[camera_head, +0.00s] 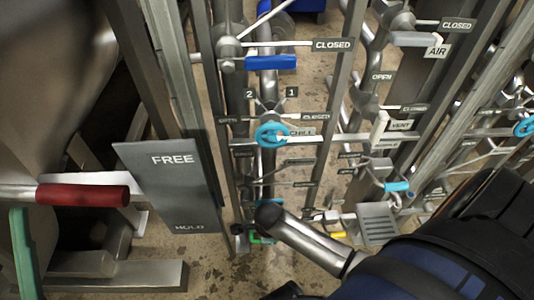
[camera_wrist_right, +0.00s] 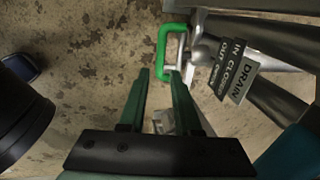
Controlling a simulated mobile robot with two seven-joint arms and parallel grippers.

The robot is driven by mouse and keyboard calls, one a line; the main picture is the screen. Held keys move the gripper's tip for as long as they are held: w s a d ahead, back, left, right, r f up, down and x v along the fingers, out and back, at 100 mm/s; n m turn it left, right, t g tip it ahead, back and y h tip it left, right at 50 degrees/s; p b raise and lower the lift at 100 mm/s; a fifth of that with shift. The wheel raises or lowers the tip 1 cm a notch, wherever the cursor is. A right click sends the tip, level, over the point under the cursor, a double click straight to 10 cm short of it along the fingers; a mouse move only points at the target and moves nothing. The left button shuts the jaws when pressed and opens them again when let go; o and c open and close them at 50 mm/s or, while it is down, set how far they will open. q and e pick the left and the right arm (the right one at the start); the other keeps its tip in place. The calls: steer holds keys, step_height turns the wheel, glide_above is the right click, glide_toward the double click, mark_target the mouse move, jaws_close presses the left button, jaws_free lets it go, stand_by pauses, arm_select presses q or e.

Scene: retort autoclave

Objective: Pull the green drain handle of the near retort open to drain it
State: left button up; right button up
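The green drain handle (camera_wrist_right: 162,50) is a U-shaped grip on a metal rod, near the top middle of the right wrist view. A small part of the handle (camera_head: 256,239) shows low in the head view. The handle's lower end appears between or just beyond the fingertips; I cannot tell contact. In the head view my right arm hides this gripper.
Pipes and posts (camera_wrist_right: 272,42) stand close right of the handle; bare floor (camera_wrist_right: 90,60) lies left. Above are a blue lever (camera_head: 270,62) and a cyan handwheel (camera_head: 271,134). A FREE/HOLD plate (camera_head: 172,190) and a red handle (camera_head: 82,195) are at left.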

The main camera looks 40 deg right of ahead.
arm_select(q)
steer(key=f+b, duration=0.2)
steer(key=f, duration=0.1)
steer(key=f+b, duration=0.1)
steer(key=shift+w+d+f, duration=0.1)
steer(key=shift+d+f, duration=0.15)
steer(key=shift+f, duration=0.15)
arm_select(e)
steer(key=f, duration=0.2)
steer(key=w+f, duration=0.1)
steer(key=f, duration=0.3)
steer(key=shift+w+d+f, duration=0.15)
steer(key=shift+d+f, duration=0.2)
arm_select(q)
steer(key=shift+n, duration=0.3)
arm_select(e)
jaws_close()
